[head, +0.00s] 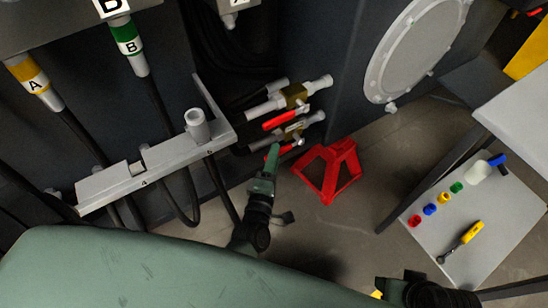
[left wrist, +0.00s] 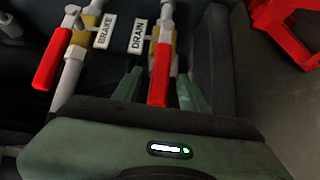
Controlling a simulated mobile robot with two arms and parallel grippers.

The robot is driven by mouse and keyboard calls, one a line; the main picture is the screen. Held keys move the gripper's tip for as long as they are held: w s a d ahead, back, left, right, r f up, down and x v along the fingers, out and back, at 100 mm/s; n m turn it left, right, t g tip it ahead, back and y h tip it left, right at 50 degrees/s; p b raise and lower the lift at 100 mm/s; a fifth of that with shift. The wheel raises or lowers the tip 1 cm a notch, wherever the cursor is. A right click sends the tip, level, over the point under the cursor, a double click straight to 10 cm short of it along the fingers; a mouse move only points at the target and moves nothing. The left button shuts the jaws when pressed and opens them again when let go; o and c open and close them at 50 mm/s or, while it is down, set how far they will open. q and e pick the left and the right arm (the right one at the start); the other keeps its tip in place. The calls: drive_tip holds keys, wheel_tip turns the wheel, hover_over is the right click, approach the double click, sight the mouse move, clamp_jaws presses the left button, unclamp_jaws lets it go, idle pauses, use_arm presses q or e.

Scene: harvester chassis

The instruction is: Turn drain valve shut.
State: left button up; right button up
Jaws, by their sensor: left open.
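The drain valve (left wrist: 167,45) has a DRAIN label and a long red handle (left wrist: 160,72) lying roughly along its pipe in the left wrist view. My left gripper (left wrist: 158,92) is open, with one green finger on each side of that handle. I cannot tell whether either finger touches it. In the head view my left gripper (head: 271,158) reaches up to the lower valve (head: 296,128) of the pair, and its fingers partly cover the red handle there.
The brake valve (left wrist: 80,40), with its own red handle (left wrist: 52,60), is close beside on the left. A red stand (head: 329,172) is on the floor to the right. A hose bracket (head: 160,163) is on the left. A side table (head: 470,235) holds small coloured parts and a yellow-handled tool.

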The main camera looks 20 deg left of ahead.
use_arm(q)
clamp_jaws()
idle(1.3)
